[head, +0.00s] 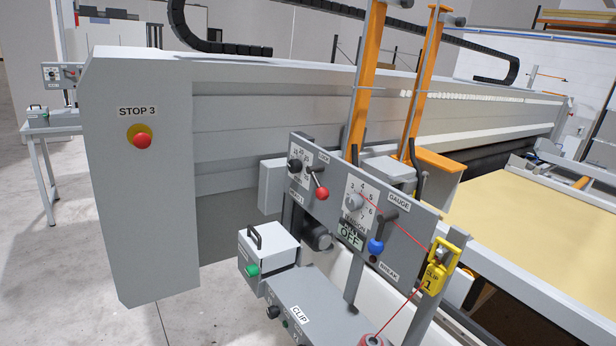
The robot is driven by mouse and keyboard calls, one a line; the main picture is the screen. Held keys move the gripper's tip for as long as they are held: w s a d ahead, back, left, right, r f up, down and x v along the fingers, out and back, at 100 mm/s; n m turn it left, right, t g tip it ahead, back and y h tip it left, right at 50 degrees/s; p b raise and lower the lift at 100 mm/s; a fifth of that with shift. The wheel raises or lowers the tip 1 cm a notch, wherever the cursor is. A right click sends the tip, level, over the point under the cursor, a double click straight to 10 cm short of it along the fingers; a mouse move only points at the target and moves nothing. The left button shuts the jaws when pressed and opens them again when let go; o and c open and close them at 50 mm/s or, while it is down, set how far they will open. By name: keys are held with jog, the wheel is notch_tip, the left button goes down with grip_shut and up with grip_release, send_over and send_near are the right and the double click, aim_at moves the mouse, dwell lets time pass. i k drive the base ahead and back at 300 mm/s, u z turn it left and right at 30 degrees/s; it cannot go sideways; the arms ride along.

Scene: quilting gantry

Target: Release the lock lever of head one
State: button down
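A grey panel (345,225) stands right of the picture's middle and carries several controls. Near its left end a short lever with a red ball knob (322,193) sits under a small label that seems to read LOCK. The lever slants down and to the right. A dark dial with a numbered scale (295,165) is just left of it. A small label below them is too small to read surely. My gripper is not in view, and nothing covers the red knob.
Right of the red knob are a numbered dial (354,202), a blue-knobbed lever (376,246) by a GAUGE label, and a yellow clip tag (433,279) with red thread. A CLIP box (310,318) and green-button box (267,252) sit below. A STOP 3 cabinet (140,210) stands left.

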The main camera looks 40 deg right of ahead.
aim_at(322, 194)
jog(key=i, duration=0.95)
jog(key=z, duration=0.05)
